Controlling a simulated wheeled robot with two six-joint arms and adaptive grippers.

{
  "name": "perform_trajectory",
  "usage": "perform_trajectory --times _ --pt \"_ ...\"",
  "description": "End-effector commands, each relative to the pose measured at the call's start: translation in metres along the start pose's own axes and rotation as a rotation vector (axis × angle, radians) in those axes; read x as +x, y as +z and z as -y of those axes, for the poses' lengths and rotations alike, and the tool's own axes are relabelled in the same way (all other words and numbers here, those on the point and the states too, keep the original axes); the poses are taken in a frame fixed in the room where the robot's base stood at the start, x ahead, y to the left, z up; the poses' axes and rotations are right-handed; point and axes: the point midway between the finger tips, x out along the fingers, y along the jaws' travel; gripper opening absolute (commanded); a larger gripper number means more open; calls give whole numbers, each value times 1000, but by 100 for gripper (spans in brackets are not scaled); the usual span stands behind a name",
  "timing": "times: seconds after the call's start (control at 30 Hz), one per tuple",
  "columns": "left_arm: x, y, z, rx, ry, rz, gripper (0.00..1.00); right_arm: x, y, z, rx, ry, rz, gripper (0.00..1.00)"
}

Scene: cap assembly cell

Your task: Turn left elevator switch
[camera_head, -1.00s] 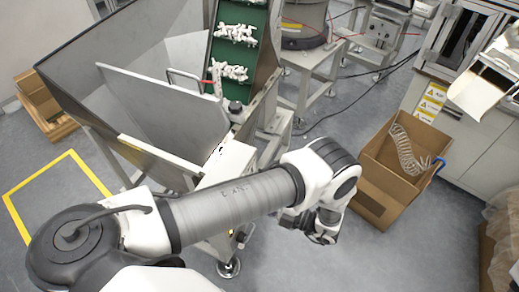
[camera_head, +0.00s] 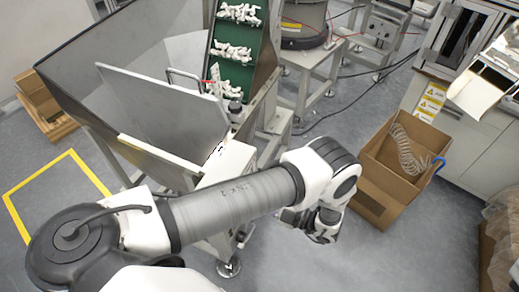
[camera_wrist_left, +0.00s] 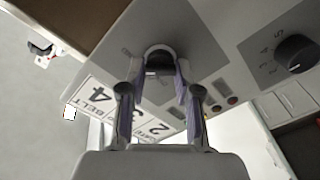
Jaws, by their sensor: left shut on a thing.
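My left gripper (camera_wrist_left: 160,70) is shut on a dark round switch knob (camera_wrist_left: 159,53) on a grey panel in the left wrist view. Its two fingertips sit on either side of the knob and partly cover it, so its pointer is not readable. A second black knob (camera_wrist_left: 297,53) with a printed scale is at the right of that view, apart from the gripper. In the head view my left gripper (camera_head: 322,229) is at the end of the arm, right of the hopper machine, and the switch is hidden there. My right gripper is not in view.
A green elevator belt (camera_head: 230,70) carries clusters of white parts (camera_head: 233,53) beside a metal hopper (camera_head: 160,105). An open cardboard box (camera_head: 385,180) stands on the floor right of my gripper. A label plate reading BELT (camera_wrist_left: 97,103) is on the panel.

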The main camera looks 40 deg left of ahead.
Motion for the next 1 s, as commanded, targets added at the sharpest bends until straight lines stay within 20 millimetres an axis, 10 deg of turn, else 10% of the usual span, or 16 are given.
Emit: perform_trajectory --times 0.07,0.1,0.17,0.77,1.0 --pt "1 0 -1 0 1 -2 0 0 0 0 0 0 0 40" --pt "1 0 -1 -1 1 -2 39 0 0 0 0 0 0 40" --pt "1 0 -1 -1 1 -1 58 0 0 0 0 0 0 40" --pt "0 0 0 -13 0 0 58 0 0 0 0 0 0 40" --pt "0 0 1 -268 0 0 58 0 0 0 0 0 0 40"
